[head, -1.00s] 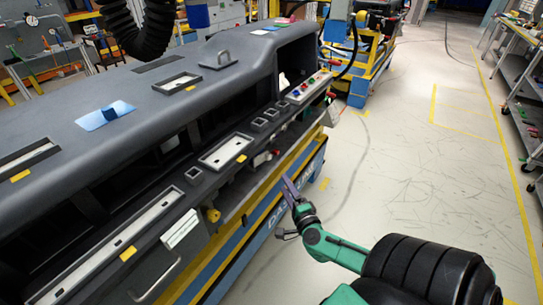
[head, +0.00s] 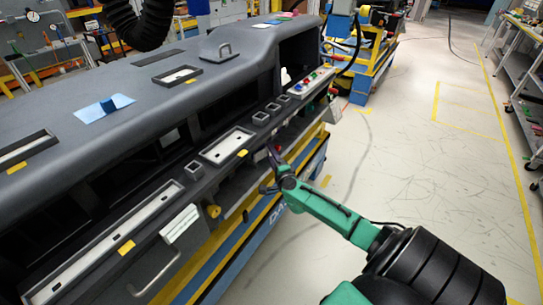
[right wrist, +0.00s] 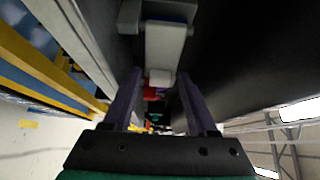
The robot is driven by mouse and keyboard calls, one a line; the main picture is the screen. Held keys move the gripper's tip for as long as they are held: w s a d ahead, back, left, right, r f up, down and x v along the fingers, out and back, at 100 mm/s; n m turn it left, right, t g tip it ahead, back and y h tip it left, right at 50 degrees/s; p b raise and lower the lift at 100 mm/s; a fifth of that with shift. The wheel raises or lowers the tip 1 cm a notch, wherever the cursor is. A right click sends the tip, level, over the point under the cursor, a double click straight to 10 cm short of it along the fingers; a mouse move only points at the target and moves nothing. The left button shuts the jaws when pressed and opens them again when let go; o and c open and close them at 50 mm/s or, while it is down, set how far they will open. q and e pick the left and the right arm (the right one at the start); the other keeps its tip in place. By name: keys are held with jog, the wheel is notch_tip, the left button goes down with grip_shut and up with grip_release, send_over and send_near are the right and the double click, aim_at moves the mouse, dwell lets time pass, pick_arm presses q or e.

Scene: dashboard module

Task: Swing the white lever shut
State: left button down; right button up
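The white lever (right wrist: 165,45) shows at the top middle of the right wrist view as a pale bar hanging from a bracket, its end just ahead of and between my fingers. In the head view my right arm hides it or it is too small to tell. My right gripper (head: 274,165) is at the front face of the dashboard module (head: 130,150), below its slotted ledge. In the right wrist view its two purple fingers (right wrist: 159,88) are spread apart, with no visible hold on the lever. My left gripper is not in view.
A small red part (right wrist: 152,93) lies beyond the lever. The module rests on a blue and yellow stand (head: 262,215). A white label plate (head: 180,224) and a grey handle (head: 155,275) are on its front at left. The floor (head: 430,170) to the right is clear.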

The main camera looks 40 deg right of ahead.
grip_shut()
jog(key=n+y+b, duration=0.1)
jog(key=b, duration=0.1)
jog(key=w+n+y+b, duration=0.1)
jog(key=y+b, duration=0.1)
jog(key=shift+d+f+t, duration=0.2)
jog(key=shift+f+t, duration=0.2)
jog(key=shift+w+r+n+y+b, duration=0.15)
jog(key=shift+n+y+b, duration=0.15)
jog(key=shift+y+b, duration=0.15)
jog(key=shift+r, duration=0.25)
jog(key=shift+o, duration=1.2)
grip_release()
